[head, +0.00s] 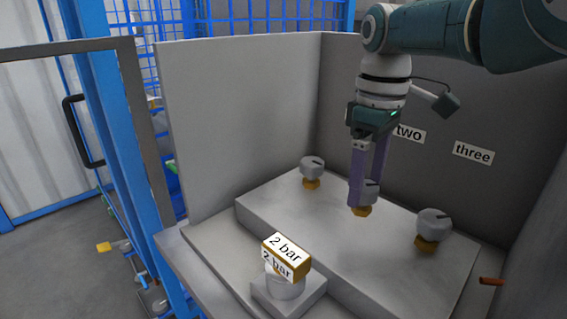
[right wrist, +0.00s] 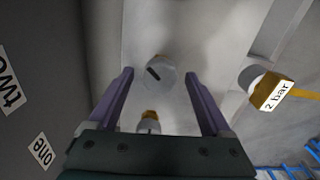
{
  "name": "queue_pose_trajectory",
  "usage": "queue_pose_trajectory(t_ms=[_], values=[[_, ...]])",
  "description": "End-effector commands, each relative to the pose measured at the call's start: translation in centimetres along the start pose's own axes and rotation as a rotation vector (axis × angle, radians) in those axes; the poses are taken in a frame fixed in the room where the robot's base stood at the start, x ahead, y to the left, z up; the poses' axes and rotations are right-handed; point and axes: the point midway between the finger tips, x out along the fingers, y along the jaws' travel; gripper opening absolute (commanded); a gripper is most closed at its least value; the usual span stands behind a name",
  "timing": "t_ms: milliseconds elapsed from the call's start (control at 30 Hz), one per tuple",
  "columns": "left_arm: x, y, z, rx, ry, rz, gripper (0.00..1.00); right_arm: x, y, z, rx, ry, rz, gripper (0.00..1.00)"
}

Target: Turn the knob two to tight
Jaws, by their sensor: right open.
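Knob two (head: 371,190) is the middle of three grey knobs with brass bases on a raised pale block. My right gripper (head: 363,199) points down at it, open, and its fingers partly hide it in the head view. In the right wrist view knob two (right wrist: 160,73) shows a round cap with a dark mark set aslant, between the two fingertips. Whether the fingers touch it I cannot tell. The "two" label (head: 410,134) is on the back wall behind the gripper. My left gripper is not in view.
One knob (head: 312,167) stands to the left and another (head: 434,223) to the right on the block (head: 300,222). A "2 bar" box (head: 286,257) sits on a white fitting in front. Grey walls enclose the left and back. A brown peg (head: 491,282) is at right.

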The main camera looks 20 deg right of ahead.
Motion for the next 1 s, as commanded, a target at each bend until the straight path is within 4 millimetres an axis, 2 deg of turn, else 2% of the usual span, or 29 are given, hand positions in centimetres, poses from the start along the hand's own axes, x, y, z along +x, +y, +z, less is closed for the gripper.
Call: queue_pose_trajectory(t_ms=[167, 900, 1000], values=[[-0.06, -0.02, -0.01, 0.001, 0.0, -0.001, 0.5, -0.08, -0.01, -0.02, 0.0, 0.0, 0.0, 0.83], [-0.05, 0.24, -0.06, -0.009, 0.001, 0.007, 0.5, -0.07, -0.01, -0.01, 0.0, 0.0, 0.0, 0.01], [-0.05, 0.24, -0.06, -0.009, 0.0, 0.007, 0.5, -0.07, -0.01, -0.01, 0.001, 0.0, 0.0, 0.0]])
